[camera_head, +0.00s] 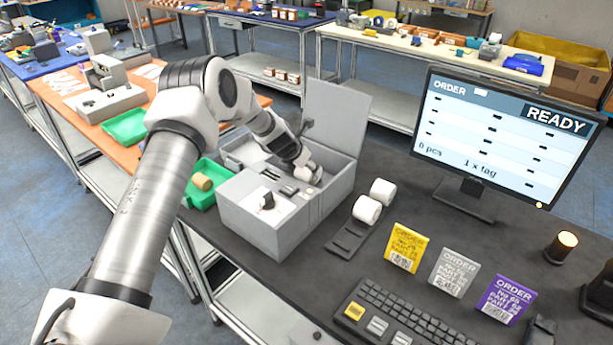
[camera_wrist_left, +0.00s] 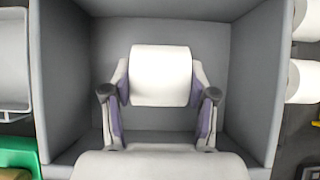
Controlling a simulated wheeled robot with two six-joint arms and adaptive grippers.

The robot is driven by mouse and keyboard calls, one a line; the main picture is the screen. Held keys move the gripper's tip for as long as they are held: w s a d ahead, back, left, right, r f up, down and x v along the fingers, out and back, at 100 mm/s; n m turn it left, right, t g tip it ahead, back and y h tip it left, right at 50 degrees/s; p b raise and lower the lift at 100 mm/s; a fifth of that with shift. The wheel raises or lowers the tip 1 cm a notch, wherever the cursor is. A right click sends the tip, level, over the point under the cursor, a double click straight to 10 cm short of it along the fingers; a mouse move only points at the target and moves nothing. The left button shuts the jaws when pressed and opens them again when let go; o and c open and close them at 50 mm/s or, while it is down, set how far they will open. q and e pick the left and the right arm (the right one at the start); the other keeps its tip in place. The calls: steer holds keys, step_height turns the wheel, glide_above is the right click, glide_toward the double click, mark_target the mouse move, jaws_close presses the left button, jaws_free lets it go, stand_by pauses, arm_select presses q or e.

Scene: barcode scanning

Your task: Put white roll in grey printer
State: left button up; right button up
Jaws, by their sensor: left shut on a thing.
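The grey printer (camera_head: 268,222) stands on the dark table with its lid (camera_head: 337,118) raised. My left gripper (camera_head: 308,172) reaches down into the open printer compartment. In the left wrist view my left gripper (camera_wrist_left: 160,92) is shut on a white roll (camera_wrist_left: 160,70), with a purple-padded finger on each side. The roll is inside the grey walls of the compartment (camera_wrist_left: 75,60). Whether the roll touches the floor of the compartment cannot be told. My right gripper is in neither view.
Two more white rolls (camera_head: 367,209) are on a dark holder (camera_head: 347,238) right of the printer. A green tray (camera_head: 196,198) with a brown roll (camera_head: 202,181) is at its left. A monitor (camera_head: 500,135), order cards (camera_head: 454,272) and keyboard (camera_head: 400,318) stand to the right.

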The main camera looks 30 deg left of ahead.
arm_select(q)
steer(key=shift+f, duration=0.55)
steer(key=shift+r, duration=0.1)
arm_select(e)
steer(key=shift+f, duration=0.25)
arm_select(q)
steer(key=shift+d, duration=0.1)
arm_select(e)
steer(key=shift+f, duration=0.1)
arm_select(q)
steer(key=o, duration=1.4)
steer(key=shift+c, duration=0.2)
